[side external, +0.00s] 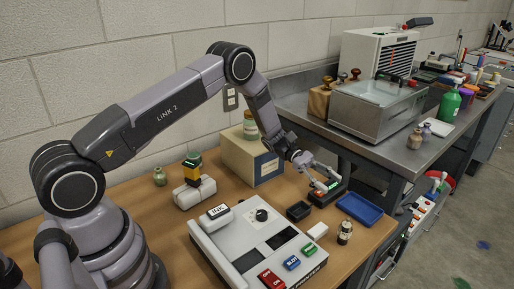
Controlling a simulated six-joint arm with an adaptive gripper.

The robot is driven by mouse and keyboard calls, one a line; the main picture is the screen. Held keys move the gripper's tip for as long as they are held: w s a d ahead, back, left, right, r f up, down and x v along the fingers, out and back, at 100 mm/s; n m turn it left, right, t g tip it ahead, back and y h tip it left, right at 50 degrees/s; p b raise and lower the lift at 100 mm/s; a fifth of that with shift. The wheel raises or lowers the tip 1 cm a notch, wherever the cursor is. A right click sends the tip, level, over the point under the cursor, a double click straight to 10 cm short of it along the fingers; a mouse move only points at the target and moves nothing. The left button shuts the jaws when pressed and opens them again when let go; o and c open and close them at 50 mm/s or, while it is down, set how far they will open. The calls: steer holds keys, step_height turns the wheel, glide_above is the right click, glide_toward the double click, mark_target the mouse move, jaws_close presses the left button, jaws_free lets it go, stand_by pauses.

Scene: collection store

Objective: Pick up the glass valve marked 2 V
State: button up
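A small upright glass valve-like piece (344,232) with a dark base stands on the wooden table near its right edge; any marking on it is too small to read. My gripper (328,184) points down at a black tray (322,199) at the table's back right. Something small with green and red on it shows at the fingertips. Whether the fingers hold it or only hover over it cannot be made out. The valve-like piece stands apart from my gripper, nearer the camera.
A blue tray (360,208) and a small black tray (298,210) lie near the gripper. A white block (317,231) lies beside the grey tester (226,240) with coloured buttons. A cream box (240,157) bears a jar. A metal bench (405,154) stands behind at right.

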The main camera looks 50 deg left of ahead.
mark_target(348, 219)
steer(key=f+n+t, duration=0.1)
steer(key=f, duration=0.1)
steer(key=f+n+h, duration=0.1)
steer(key=f, duration=0.2)
steer(key=w+f+n+t, duration=0.1)
steer(key=f, duration=0.2)
steer(key=shift+w+a+f+n+t, duration=0.1)
steer(key=shift+a+n+t, duration=0.2)
steer(key=shift+d+f+h, duration=0.1)
steer(key=shift+f+h, duration=0.15)
steer(key=shift+h, duration=0.05)
steer(key=d, duration=0.7)
steer(key=shift+w+d+f, duration=0.1)
steer(key=shift+w+f, duration=0.05)
steer(key=shift+w, duration=0.2)
jaws_close()
